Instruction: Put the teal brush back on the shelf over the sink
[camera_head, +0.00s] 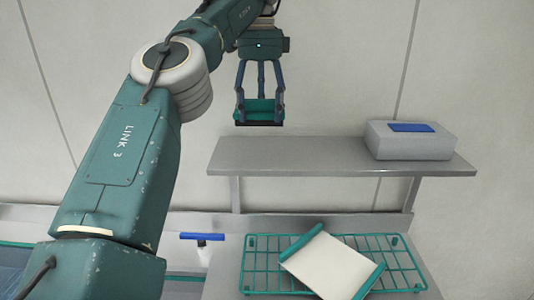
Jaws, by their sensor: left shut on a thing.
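My left gripper (259,97) hangs down at the top middle, its fingers shut on the teal brush (258,112). The brush lies level across the fingertips and has a dark underside. The grey metal shelf (290,157) is fixed along the wall below it. In the picture the brush shows just above the left part of the shelf, with a small gap of wall between them. How far it is in front of or behind the shelf's edge is hard to tell. My right gripper is out of view.
A grey box (408,146) with a blue top patch stands at the shelf's right end. The shelf's left and middle are bare.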

